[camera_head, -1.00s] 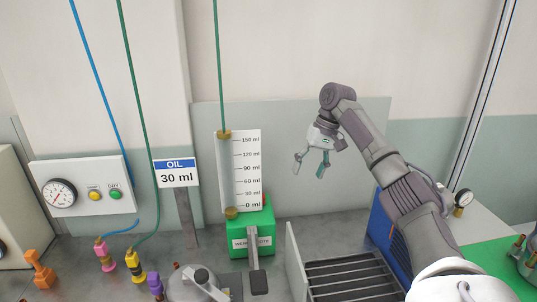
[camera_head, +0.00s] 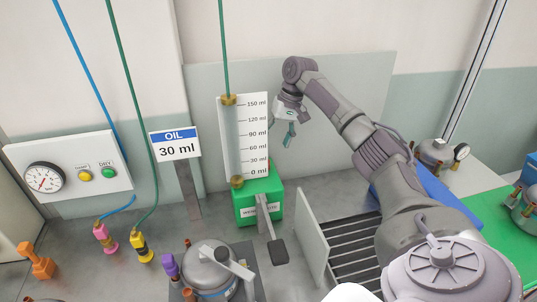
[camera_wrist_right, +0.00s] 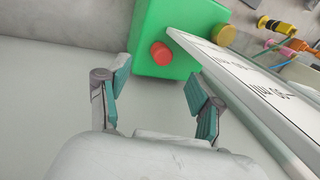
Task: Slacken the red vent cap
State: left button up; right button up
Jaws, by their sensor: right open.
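The red vent cap (camera_wrist_right: 161,54) shows in the right wrist view on the face of the green box (camera_wrist_right: 180,25). My right gripper (camera_head: 288,135) is beside the upper right part of the scale in the head view. In the right wrist view its two fingers (camera_wrist_right: 155,98) are spread, with the cap beyond them, apart and roughly between their lines. The gripper is open and empty. My left gripper is not in view.
A black-ended lever (camera_head: 277,250) sticks out in front of the green box. A slatted rack (camera_head: 350,245) stands to the right. The scale's edge runs close to one finger.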

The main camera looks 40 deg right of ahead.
jog(key=x, duration=0.4)
jog(key=p+x, duration=0.1)
jog(key=x, duration=0.1)
jog(key=shift+w+a+f, duration=0.1)
jog(key=shift+w+a, duration=0.1)
jog(key=shift+w, duration=0.15)
jog(key=shift+f, duration=0.35)
jog(key=shift+a+f, duration=0.15)
jog(key=shift+f, duration=0.25)
jog(key=shift+w, duration=0.1)
grip_shut()
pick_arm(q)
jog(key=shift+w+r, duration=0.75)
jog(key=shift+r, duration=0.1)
